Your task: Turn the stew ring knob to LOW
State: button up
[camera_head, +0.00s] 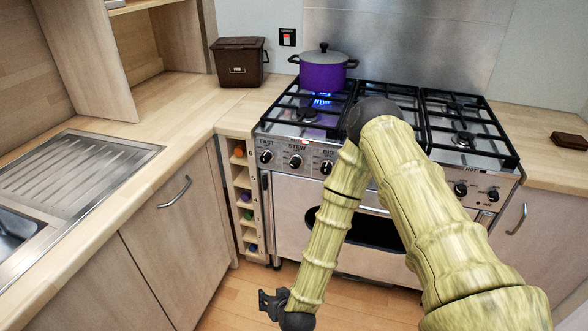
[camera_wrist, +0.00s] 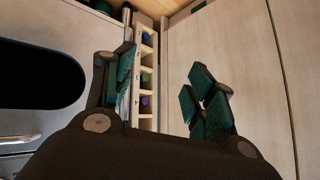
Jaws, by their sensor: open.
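The stew knob (camera_head: 295,161) is a black and silver dial under the label STEW on the cooker's front panel, between the FAST knob (camera_head: 266,156) and the BIG knob (camera_head: 326,167). A purple lidded pot (camera_head: 323,70) stands on the back left of the hob, with a blue flame (camera_head: 321,100) showing under its front edge. My gripper (camera_head: 268,303) is low over the floor, well below the knobs and apart from them. In the wrist view my gripper (camera_wrist: 166,90) is open, with nothing between its teal-padded fingers. The knob does not show there.
A narrow bottle rack (camera_head: 243,200) stands left of the cooker (camera_head: 290,215); it also shows between my fingers in the wrist view (camera_wrist: 146,75). A brown bin (camera_head: 239,65) and a sink drainer (camera_head: 80,165) are on the left worktop. My arm crosses the cooker's front. Open floor lies below.

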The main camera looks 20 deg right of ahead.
jog(key=w+r+m+t+h+b, duration=0.15)
jog(key=w+r+t, duration=0.4)
jog(key=w, duration=0.75)
jog(key=m+h, duration=0.7)
jog(key=h, duration=0.3)
send_near(293, 165)
jog(key=shift+t, duration=0.25)
jog(key=x, duration=1)
jog(key=shift+w+d+f, duration=0.2)
jog(key=shift+d+f, duration=0.1)
jog(key=shift+d, duration=0.05)
jog(key=shift+a, duration=0.1)
jog(key=c, duration=1)
